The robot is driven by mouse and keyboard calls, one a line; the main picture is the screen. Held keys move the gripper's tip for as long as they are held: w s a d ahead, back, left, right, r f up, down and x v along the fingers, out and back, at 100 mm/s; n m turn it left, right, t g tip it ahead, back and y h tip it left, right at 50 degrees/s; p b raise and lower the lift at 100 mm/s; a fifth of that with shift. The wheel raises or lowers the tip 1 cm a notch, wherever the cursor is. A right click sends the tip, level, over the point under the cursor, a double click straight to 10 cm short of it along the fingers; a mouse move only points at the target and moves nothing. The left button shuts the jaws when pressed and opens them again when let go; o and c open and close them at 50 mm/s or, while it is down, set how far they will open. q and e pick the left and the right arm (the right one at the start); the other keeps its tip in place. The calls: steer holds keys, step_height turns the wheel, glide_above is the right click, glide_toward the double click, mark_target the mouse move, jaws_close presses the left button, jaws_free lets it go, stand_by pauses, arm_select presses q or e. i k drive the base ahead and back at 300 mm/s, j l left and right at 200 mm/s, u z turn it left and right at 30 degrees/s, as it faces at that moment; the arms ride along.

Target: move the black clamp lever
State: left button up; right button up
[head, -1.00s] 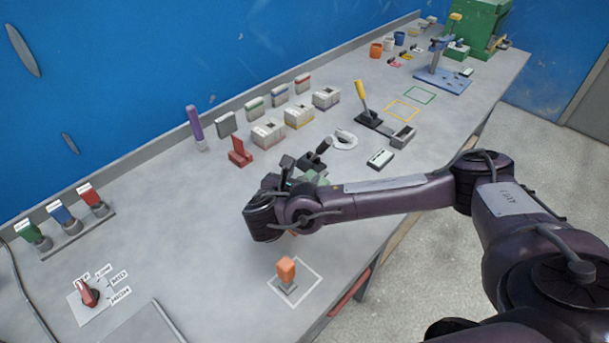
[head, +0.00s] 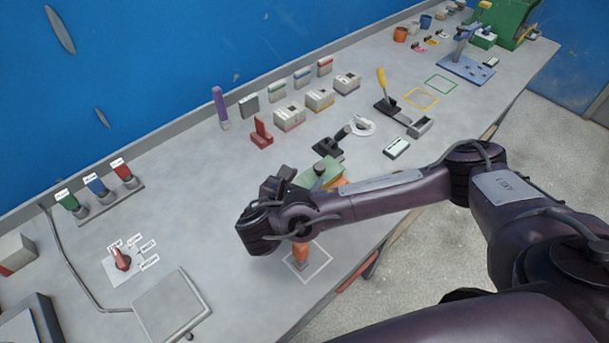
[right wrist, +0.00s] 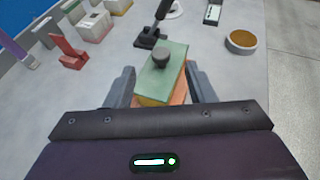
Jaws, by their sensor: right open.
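The black clamp lever (head: 334,142) stands tilted on a dark base on the bench, just behind a green-topped block (head: 318,174). In the right wrist view the lever (right wrist: 161,14) shows at the top middle, with its base below it. My left gripper is not in view.
A yellow-handled lever (head: 382,85) stands farther right, near a white ring (head: 363,126). A red bracket (head: 261,133) and several small boxes line the back. An orange peg (head: 301,253) in a white square is partly hidden by my right arm.

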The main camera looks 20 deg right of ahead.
mark_target(341, 134)
steer(key=k+l, duration=0.25)
steer(key=k, duration=0.2)
steer(key=k+l, duration=0.25)
steer(key=k, duration=0.25)
